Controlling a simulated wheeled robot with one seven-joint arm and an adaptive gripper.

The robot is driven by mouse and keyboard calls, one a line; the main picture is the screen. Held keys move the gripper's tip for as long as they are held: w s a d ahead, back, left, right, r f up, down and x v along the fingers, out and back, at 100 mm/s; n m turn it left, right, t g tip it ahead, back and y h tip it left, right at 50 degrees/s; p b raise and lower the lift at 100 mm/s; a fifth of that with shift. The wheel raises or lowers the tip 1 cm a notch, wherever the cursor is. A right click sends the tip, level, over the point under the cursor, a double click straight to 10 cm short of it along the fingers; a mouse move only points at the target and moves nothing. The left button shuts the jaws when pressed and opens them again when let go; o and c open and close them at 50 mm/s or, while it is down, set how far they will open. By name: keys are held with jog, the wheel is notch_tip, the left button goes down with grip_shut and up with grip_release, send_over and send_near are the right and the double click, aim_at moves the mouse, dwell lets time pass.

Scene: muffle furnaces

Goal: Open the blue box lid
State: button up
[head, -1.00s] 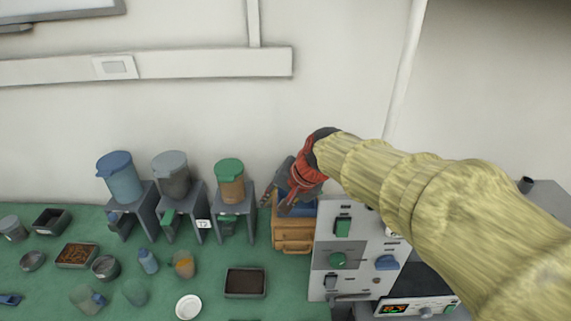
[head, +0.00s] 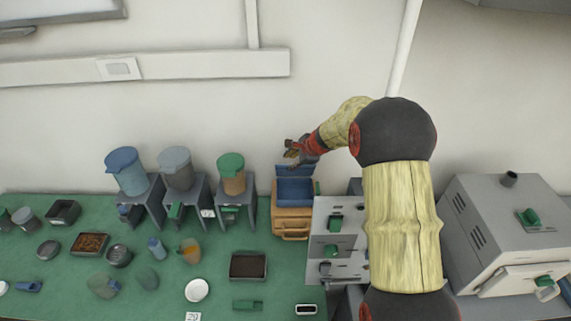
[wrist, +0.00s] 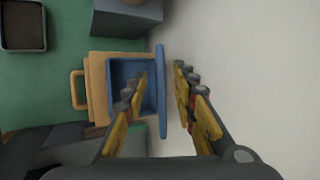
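The blue box (head: 295,191) stands on a wooden drawer box (head: 291,215) at the back of the green bench. Its blue lid (head: 283,171) is raised upright at the wall side, and the inside shows. In the wrist view the open blue box (wrist: 126,80) shows its hollow, with the lid (wrist: 161,90) seen edge-on. My gripper (head: 292,153) is above and behind the box, by the top of the lid. In the wrist view my gripper (wrist: 165,85) has its fingers apart, with the lid edge between them; I cannot tell whether they touch it.
Grey control cabinet (head: 335,240) stands right of the box, with a furnace (head: 510,235) farther right. Hoppers with blue, grey and green (head: 231,170) lids stand to the left. Trays, cups and bottles lie on the green bench. The wall is close behind.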

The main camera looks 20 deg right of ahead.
aim_at(284, 165)
jog(key=x, duration=0.5)
jog(key=shift+w+f, duration=0.2)
jog(key=shift+f, duration=0.1)
jog(key=shift+a, duration=0.1)
jog(key=shift+c, duration=1.4)
jog(key=c, duration=0.4)
grip_shut()
